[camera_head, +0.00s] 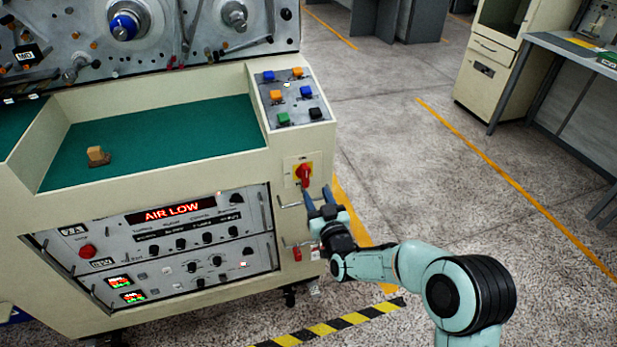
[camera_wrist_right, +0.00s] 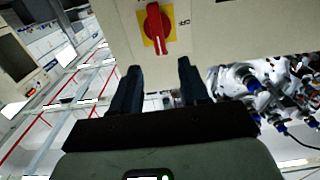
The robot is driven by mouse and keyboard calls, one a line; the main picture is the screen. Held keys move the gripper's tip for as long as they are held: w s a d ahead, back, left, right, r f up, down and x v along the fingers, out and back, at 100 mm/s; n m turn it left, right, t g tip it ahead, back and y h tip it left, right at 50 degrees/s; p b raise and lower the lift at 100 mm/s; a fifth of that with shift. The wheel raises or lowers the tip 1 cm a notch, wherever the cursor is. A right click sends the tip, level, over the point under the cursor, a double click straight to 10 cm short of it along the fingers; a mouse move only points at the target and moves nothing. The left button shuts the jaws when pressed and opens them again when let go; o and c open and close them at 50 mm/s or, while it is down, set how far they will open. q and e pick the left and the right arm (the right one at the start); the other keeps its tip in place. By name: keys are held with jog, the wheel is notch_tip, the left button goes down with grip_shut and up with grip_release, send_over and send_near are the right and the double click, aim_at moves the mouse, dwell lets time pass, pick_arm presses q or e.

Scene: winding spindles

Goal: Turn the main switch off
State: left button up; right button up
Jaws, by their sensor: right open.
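The main switch (camera_head: 304,174) is a red rotary handle on a yellow plate on the front panel of the cream machine, below the button box. It also shows in the right wrist view (camera_wrist_right: 157,25), at the top centre, with its red handle pointing roughly up and down in that picture and dark lettering beside the plate. My right gripper (camera_head: 318,194) is just below and in front of the switch. Its two dark fingers are apart, with nothing between them, and the handle lies beyond the fingertips (camera_wrist_right: 157,70). My left gripper is not in view.
The machine (camera_head: 225,115) has a green-lined tray with a small tan block (camera_head: 97,154) on it. A button box (camera_head: 290,97) sits above the switch. An "AIR LOW" display (camera_head: 166,213) glows on the lower panel. Open floor (camera_head: 410,190) lies to the right.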

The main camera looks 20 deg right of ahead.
aim_at(307, 174)
jog(key=w, duration=0.8)
jog(key=shift+w+a, duration=0.1)
jog(key=shift+w, duration=0.3)
grip_shut()
